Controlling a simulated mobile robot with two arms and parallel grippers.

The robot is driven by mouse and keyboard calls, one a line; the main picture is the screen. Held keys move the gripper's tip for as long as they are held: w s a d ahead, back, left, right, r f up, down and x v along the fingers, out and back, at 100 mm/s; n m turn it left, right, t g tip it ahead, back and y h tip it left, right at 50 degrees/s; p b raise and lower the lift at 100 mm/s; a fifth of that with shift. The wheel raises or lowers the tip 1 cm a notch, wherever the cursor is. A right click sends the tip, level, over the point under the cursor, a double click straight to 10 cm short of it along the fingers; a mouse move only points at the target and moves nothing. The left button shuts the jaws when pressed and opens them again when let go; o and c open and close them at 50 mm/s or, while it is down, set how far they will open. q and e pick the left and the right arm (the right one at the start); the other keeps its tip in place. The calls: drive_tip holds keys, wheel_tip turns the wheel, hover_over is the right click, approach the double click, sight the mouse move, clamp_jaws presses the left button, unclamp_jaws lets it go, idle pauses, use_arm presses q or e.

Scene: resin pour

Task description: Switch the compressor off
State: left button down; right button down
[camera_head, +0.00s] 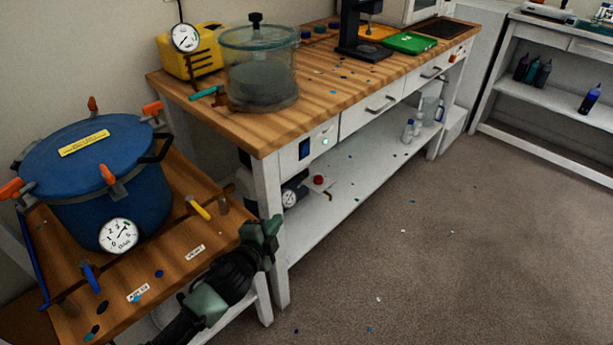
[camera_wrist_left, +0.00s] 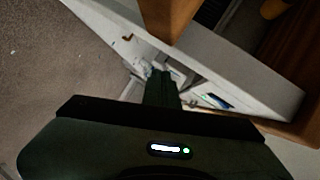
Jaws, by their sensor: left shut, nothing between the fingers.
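Below the near end of the wooden bench, a dark unit with a round gauge (camera_head: 289,198) and a red knob (camera_head: 318,180) is partly hidden by the bench leg; it may be the compressor. Above it, the white front panel carries a dark blue switch (camera_head: 304,149) and a lit green lamp (camera_head: 325,141). The switch's position is too small to read. A blue switch also shows in the left wrist view (camera_wrist_left: 217,101). My left gripper (camera_head: 273,224) is shut and empty, in front of the bench leg, below the switch and apart from it. My right gripper is out of view.
A blue pressure pot (camera_head: 95,185) with orange clamps stands on the wooden cart (camera_head: 190,275) at left. A clear chamber (camera_head: 260,75) and a yellow unit (camera_head: 190,50) are on the bench (camera_head: 310,105). The floor (camera_head: 440,250) at right is mostly clear.

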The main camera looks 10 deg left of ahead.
sight(306, 155)
use_arm(q)
drive_tip(key=d+r+m+t+h+b, duration=0.1)
drive_tip(key=d+r+m+h+b, duration=0.1)
drive_tip(key=r, duration=0.4)
drive_tip(key=w+d+r+m+t+h+b, duration=0.1)
drive_tip(key=d+r+m+t+b, duration=0.1)
drive_tip(key=r+m, duration=0.3)
drive_tip(key=shift+d+r+h, duration=0.4)
drive_tip(key=shift+d, duration=0.5)
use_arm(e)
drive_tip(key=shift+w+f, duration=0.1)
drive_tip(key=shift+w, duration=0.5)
use_arm(q)
drive_tip(key=shift+w, duration=0.2)
